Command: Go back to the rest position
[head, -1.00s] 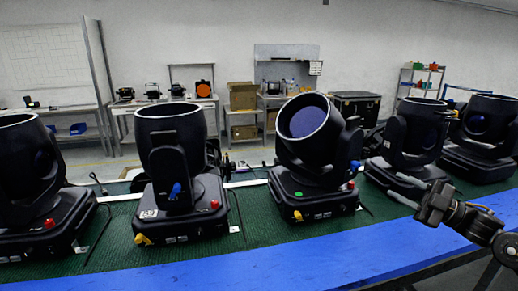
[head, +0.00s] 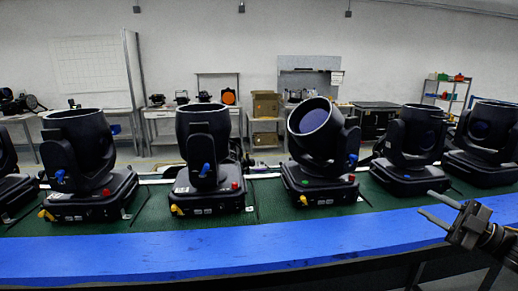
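My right gripper (head: 436,212) is at the right of the head view, in front of the blue table edge. Its two fingers are spread apart with nothing between them. My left gripper does not show.
The green mat (head: 150,225) lies behind a clear blue strip (head: 200,252) along the table's front. Behind are a whiteboard (head: 92,72), workbenches, cardboard boxes (head: 265,104) and a shelf rack (head: 446,90) by the far wall.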

